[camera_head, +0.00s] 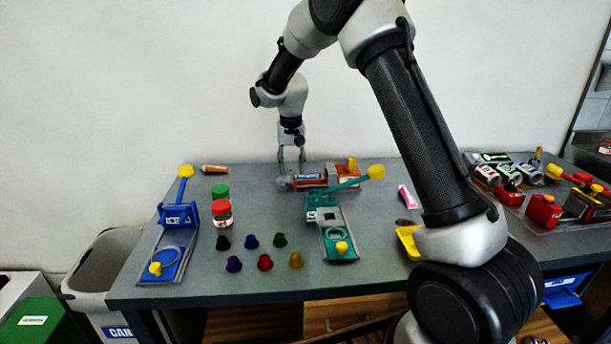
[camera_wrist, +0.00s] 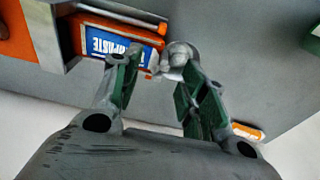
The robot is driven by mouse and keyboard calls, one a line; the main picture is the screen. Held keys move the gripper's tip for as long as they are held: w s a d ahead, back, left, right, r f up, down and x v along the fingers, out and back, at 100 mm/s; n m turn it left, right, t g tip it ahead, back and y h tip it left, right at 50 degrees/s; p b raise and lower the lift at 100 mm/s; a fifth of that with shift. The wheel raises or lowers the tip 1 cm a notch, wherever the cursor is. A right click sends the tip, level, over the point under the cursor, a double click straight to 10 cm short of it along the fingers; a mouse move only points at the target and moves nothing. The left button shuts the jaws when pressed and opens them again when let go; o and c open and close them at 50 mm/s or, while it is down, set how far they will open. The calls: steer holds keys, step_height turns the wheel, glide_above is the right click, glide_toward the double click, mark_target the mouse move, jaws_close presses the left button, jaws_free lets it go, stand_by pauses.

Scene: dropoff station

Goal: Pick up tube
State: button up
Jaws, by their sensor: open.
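An orange piece with a blue label ending in "PASTE" (camera_wrist: 118,47) lies in a grey and orange holder (camera_wrist: 70,30) in the wrist view. A pale grey end piece (camera_wrist: 176,55) sticks out of it. In the head view this labelled piece (camera_head: 309,177) lies near the back of the table. My gripper (camera_head: 291,168) points down over its left end. In the wrist view my gripper (camera_wrist: 160,62) is open, with the grey end piece near its fingertips; contact cannot be told. A loose orange tube (camera_head: 215,169) lies farther left. A pink and white tube (camera_head: 408,197) lies to the right.
A blue press (camera_head: 179,217) and a green press (camera_head: 330,228) stand on the grey table (camera_head: 190,290). A yellow part (camera_head: 407,242) is partly hidden by my arm. Red devices (camera_head: 543,211) crowd the right.

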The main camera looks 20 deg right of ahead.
steer(key=shift+f, duration=0.7)
steer(key=c, duration=0.9)
steer(key=shift+r, duration=0.15)
step_height(320, 180, up, 10)
steer(key=shift+f, duration=0.1)
